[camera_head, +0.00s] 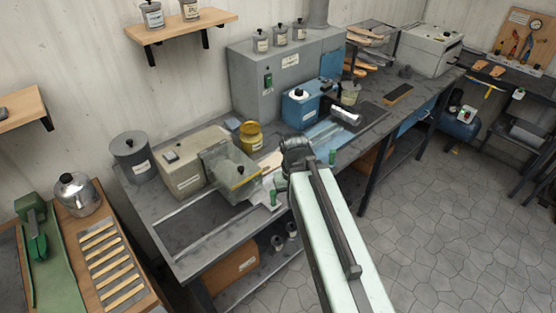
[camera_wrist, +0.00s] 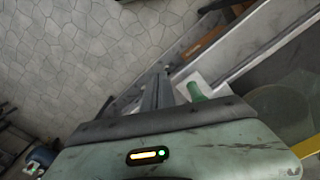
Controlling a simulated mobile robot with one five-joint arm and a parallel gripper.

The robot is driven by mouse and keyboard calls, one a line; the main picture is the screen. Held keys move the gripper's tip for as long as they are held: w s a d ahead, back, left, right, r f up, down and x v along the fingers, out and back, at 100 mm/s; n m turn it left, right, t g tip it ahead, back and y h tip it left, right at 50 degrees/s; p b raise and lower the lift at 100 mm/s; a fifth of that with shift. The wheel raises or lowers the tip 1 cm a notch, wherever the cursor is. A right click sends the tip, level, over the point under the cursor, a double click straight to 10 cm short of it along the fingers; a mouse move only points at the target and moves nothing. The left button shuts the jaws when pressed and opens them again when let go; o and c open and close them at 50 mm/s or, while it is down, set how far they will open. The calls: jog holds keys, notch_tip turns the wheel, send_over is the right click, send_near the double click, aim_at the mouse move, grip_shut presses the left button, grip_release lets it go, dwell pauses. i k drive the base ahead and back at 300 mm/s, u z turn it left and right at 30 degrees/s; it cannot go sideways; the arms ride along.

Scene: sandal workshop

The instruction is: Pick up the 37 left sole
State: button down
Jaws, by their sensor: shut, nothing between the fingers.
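My gripper (camera_wrist: 157,78) shows in the wrist view as grey fingers close together with nothing between them, above the bench's front edge and the floor. In the head view my arm reaches over the front of the grey bench (camera_head: 190,235), and its wrist hides part of the bench top. Tan sole-like pieces (camera_head: 360,68) lie on a rack at the back of the bench. Two more tan soles (camera_head: 480,65) lie on the far right bench. A pale tan piece (camera_head: 268,161) lies beside my wrist. No size or side marking is readable, so I cannot tell which is the 37 left sole.
A slatted wooden board (camera_head: 108,262) lies lower left. Stone floor (camera_head: 440,210) is open at right.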

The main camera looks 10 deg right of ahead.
aim_at(273, 162)
jog(key=u, duration=0.1)
jog(key=k, duration=0.5)
jog(key=u, duration=3.7)
jog(key=k, duration=1.85)
jog(key=z, duration=1.2)
jog(key=i, duration=1)
jog(key=u, duration=0.05)
